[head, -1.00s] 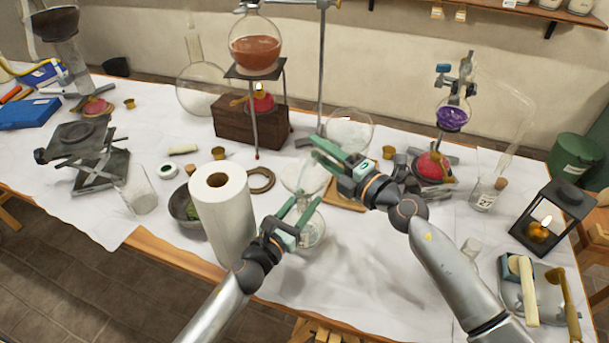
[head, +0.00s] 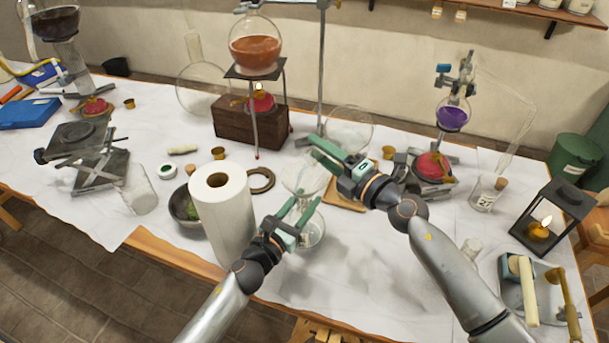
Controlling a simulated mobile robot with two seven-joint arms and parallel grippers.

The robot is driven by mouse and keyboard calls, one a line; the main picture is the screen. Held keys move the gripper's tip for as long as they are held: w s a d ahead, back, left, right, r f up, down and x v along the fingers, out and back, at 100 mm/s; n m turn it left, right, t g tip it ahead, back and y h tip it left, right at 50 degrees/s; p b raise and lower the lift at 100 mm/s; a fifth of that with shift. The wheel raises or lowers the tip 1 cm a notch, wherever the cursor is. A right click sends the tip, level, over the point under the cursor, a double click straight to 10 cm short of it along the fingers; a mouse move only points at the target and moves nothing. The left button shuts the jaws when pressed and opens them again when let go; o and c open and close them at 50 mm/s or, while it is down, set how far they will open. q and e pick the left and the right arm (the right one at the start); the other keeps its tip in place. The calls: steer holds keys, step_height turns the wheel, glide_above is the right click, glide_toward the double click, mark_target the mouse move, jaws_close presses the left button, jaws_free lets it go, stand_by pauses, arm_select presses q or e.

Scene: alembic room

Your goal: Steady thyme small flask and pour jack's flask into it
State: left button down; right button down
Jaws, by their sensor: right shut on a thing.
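My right gripper (head: 320,152) is above the middle of the table, shut on clear glass that I take for jack's flask (head: 304,177). The glass hangs at the fingertips, and its outline is faint. Below it stands a small clear flask (head: 313,234), which I take for the thyme small flask; no label is readable. My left gripper (head: 300,208) is at the small flask's upper part, between the two glass shapes, with its fingers apart. It hides part of the glass, and I cannot tell if the fingers touch it.
A paper towel roll (head: 222,215) stands close left of my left gripper, beside a dark bowl (head: 183,207). A round clear flask (head: 350,128) is behind my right gripper. A lit lantern (head: 540,225) stands at the right. The white cloth at the front centre is clear.

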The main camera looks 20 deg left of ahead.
mark_target(348, 151)
steer(key=shift+s+a+r+n, duration=0.1)
steer(key=shift+s+r+n, duration=0.1)
steer(key=shift+n, duration=0.45)
steer(key=shift+s+a+r+n, duration=0.1)
steer(key=shift+r+n, duration=0.05)
steer(key=shift+n, duration=0.5)
stand_by(0.9)
steer(key=shift+w, duration=0.1)
stand_by(0.4)
